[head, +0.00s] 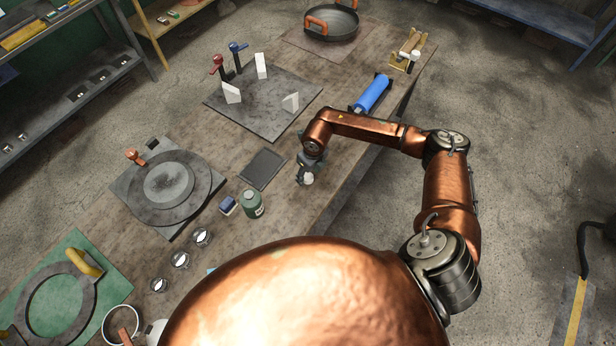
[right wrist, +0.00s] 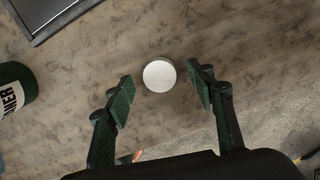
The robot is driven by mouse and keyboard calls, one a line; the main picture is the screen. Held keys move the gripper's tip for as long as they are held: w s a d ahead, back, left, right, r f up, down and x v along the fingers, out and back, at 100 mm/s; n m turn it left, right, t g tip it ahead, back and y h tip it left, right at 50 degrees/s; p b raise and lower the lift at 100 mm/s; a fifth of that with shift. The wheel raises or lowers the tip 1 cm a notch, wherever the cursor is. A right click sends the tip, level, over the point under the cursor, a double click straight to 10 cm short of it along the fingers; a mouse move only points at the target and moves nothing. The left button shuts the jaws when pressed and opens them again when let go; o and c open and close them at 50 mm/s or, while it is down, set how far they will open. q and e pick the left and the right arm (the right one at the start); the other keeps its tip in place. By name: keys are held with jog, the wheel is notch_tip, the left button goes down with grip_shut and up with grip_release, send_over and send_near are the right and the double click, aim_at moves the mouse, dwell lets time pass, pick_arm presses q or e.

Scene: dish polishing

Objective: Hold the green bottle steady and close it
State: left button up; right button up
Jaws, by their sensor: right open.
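The green bottle (head: 252,204) stands upright on the workbench, and no gripper touches it. Its side with a white label also shows at the left edge of the right wrist view (right wrist: 15,90). A small round white cap (right wrist: 159,75) lies on the bench to the right of the bottle in the head view (head: 307,179). My right gripper (right wrist: 160,88) is open, with its two fingers on either side of the cap and a gap to each. In the head view the right gripper (head: 306,172) is over the cap. My left gripper is not in view.
A blue block (head: 227,205) sits left of the bottle, and a dark flat tray (head: 263,169) lies behind it. Several small glass-like cups (head: 181,260) stand at the front left. A round turntable (head: 168,184) is further left. A blue roll (head: 372,93) lies near the bench's right edge.

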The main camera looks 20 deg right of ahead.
jog(key=shift+f, duration=0.5)
jog(key=shift+c, duration=0.6)
jog(key=c, duration=0.7)
